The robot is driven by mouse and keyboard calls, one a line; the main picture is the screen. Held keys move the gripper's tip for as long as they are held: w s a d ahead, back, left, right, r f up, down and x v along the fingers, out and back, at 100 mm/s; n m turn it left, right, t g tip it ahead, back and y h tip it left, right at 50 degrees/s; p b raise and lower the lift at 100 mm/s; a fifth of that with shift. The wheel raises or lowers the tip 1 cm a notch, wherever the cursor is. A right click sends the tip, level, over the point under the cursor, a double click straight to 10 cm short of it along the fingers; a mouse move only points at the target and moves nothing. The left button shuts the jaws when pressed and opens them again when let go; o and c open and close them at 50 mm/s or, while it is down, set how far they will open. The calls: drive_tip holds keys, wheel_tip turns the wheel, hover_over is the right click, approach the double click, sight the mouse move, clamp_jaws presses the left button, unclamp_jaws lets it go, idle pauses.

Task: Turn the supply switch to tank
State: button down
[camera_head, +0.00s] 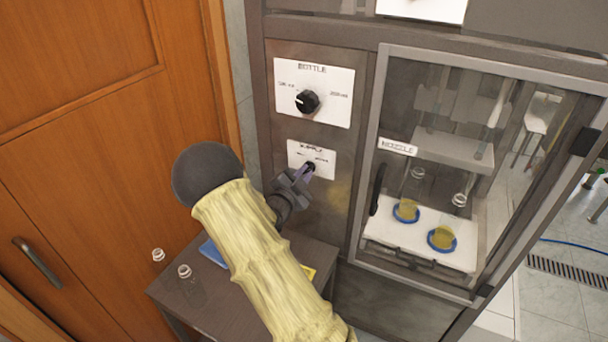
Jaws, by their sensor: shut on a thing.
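The supply switch is a small dark knob (310,167) on a white label plate (298,151) on the front of the brown cabinet. The plate's heading is partly legible, and its smaller lettering is too small to read. My gripper (306,174) is at the plate's lower right and is shut on the knob. My gripper hides part of the knob, so I cannot tell clearly which way it points.
Above is the BOTTLE dial (307,102). To the right is a glazed NOZZLE door (398,147) with a dark handle (377,188). Below my arm, a small dark table (216,311) holds clear bottle-like items (184,271). A wooden door (90,150) stands left.

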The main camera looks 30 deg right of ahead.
drive_tip(key=shift+n, duration=0.5)
drive_tip(key=n, duration=0.3)
drive_tip(key=shift+n, duration=0.4)
drive_tip(key=n+p, duration=0.1)
drive_tip(key=n, duration=0.3)
drive_tip(key=shift+n, duration=0.3)
drive_tip(key=n+p, duration=0.1)
drive_tip(key=n, duration=0.3)
drive_tip(key=shift+p, duration=0.35)
drive_tip(key=n+p, duration=0.1)
drive_tip(key=n, duration=0.3)
drive_tip(key=shift+n, duration=0.3)
drive_tip(key=c, duration=1.5)
unclamp_jaws()
drive_tip(key=shift+o, duration=0.2)
